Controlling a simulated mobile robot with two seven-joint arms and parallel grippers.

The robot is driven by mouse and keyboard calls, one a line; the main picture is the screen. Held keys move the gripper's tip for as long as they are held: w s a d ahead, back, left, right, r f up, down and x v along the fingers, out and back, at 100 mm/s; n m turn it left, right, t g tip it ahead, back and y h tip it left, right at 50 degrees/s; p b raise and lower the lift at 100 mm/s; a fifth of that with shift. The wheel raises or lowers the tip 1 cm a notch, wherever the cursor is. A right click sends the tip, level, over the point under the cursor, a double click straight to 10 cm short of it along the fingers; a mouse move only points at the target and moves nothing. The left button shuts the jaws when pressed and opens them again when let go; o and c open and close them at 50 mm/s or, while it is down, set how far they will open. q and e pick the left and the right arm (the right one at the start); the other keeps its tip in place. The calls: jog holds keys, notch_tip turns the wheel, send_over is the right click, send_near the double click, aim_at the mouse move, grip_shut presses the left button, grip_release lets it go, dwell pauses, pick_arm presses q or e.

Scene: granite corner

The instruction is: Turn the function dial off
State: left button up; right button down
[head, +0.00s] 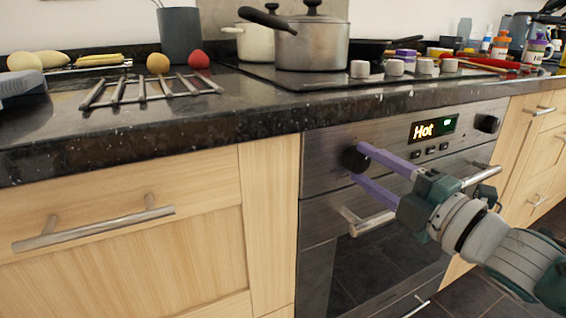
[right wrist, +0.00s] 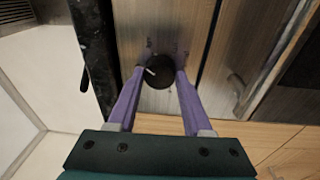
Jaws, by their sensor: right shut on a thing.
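The oven front (head: 325,210) carries two dark round dials and a lit display (head: 433,128) that reads "Hot". The left dial (head: 351,160) is at my right gripper's fingertips; the other dial (head: 487,123) is at the far right of the panel. My right gripper (head: 358,164) reaches in from the right, with its two purple fingers at the left dial. In the right wrist view the dark dial (right wrist: 158,75) with a pale pointer mark sits between the fingertips, and the gripper is shut on it.
The oven's bar handle (head: 368,222) lies just below my fingers. The black granite counter edge (head: 250,120) overhangs above the panel. Pots (head: 312,45) and several pale knobs (head: 395,67) are on the hob. A drawer handle (head: 95,228) sticks out on the left.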

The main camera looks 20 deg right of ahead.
jog(key=n, duration=0.3)
jog(key=shift+n+g, duration=0.3)
jog(key=shift+n, duration=0.1)
jog(key=shift+n+b, duration=0.35)
jog(key=shift+n, duration=1.45)
jog(key=shift+c, duration=1.6)
grip_release()
jog(key=shift+s, duration=0.1)
jog(key=s+d+p, duration=0.1)
jog(key=s+d, duration=0.1)
jog(key=s, duration=0.7)
jog(key=shift+s, duration=0.3)
